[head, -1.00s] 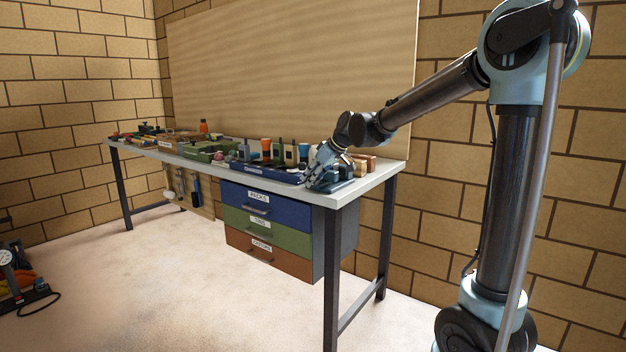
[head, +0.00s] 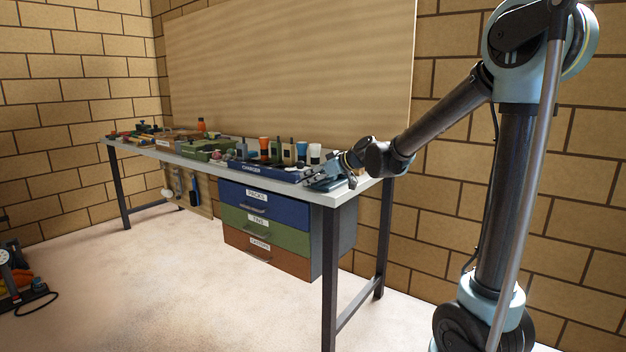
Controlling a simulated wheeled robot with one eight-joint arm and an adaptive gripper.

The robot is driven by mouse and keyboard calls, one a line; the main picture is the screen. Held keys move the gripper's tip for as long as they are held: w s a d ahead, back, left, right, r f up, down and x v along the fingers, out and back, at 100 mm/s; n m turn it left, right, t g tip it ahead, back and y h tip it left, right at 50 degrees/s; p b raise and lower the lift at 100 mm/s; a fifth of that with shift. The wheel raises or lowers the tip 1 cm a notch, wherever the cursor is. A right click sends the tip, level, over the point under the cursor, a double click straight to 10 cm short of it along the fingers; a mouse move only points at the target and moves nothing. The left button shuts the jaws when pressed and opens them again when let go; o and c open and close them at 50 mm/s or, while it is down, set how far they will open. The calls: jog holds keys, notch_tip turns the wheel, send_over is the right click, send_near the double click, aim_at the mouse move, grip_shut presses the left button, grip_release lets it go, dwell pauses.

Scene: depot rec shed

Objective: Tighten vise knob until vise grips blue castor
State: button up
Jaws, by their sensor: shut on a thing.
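The vise (head: 325,184) is a small dark blue-grey shape at the right front corner of the bench. My gripper (head: 338,172) is low at the vise, reaching in from the right, with the wrist nearly level. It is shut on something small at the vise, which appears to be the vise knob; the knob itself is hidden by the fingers. I cannot make out the blue castor or whether it lies between the vise jaws at this size.
The bench top (head: 345,195) is bare at its front right corner. A blue charger tray (head: 262,171) lies left of the vise, with several bottles and cups behind it. Blue, green and brown drawers (head: 265,225) hang below. A board (head: 290,70) covers the wall behind.

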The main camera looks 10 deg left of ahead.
jog(key=o, duration=1.1)
jog(key=shift+c, duration=0.2)
jog(key=shift+d, duration=0.1)
jog(key=v, duration=1.2)
jog(key=shift+f, duration=0.1)
jog(key=s+d+f+m+g+h, duration=0.1)
jog(key=s+d+f+m+h, duration=0.3)
jog(key=s+d+f, duration=0.4)
jog(key=s+d+f+m+h, duration=0.3)
jog(key=s+d+f, duration=0.4)
jog(key=d, duration=0.8)
jog(key=s+d+f+m+g+h, duration=0.1)
jog(key=s+d+f+m+h, duration=0.3)
jog(key=s+d, duration=0.7)
notch_tip(320, 180, down, 5)
jog(key=shift+s+d+r+m+g+h, duration=0.2)
jog(key=shift+s+d+m+g+h, duration=0.15)
jog(key=shift+m, duration=0.75)
